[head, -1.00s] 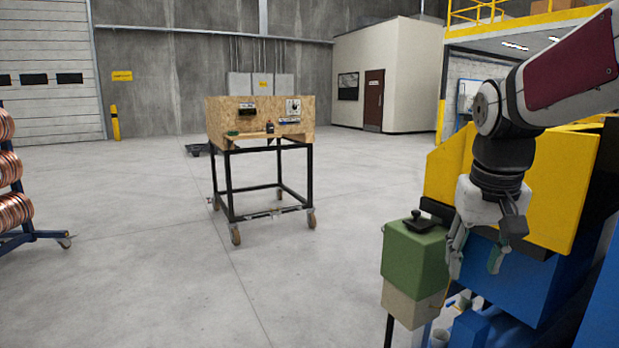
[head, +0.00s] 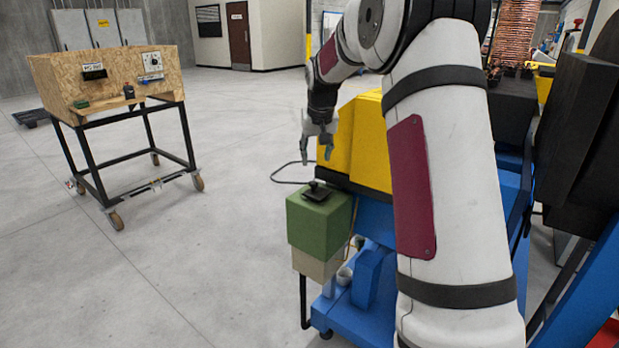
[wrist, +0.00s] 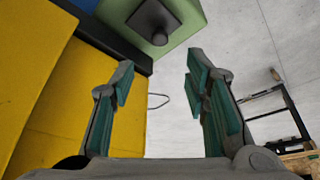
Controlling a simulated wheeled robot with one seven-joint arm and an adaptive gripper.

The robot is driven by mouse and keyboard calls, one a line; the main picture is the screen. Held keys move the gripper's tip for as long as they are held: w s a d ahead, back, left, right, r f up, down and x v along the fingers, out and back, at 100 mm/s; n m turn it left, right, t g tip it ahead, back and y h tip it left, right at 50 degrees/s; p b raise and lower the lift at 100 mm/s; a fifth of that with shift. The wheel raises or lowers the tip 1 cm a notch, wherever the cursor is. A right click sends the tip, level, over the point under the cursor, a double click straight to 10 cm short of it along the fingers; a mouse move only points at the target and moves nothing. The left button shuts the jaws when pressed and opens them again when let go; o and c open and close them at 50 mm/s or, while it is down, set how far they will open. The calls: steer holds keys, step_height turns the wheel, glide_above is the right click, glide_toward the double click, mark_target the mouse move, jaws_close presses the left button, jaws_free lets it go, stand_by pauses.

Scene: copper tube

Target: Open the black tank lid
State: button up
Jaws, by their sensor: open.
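The black tank lid (head: 317,192) with its small knob sits on top of a green tank (head: 315,222). The tank has a beige lower part and stands at the left side of the blue and yellow machine. The lid looks shut on the tank. In the wrist view the lid (wrist: 154,22) shows at the top centre, on the green tank top (wrist: 186,14). My gripper (head: 319,150) is above the lid in the head view, pointing down, open and empty. In the wrist view its two fingers (wrist: 158,88) are apart, with bare floor between them and the lid beyond their tips.
A yellow panel (head: 362,140) stands close to the right of my gripper and fills the left of the wrist view. A wheeled black cart with a wooden box (head: 110,80) stands at the left. The floor between is clear.

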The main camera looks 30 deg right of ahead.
mark_target(313, 182)
steer(key=b+x, duration=0.1)
steer(key=x, duration=1)
steer(key=shift+f, duration=0.15)
jaws_close()
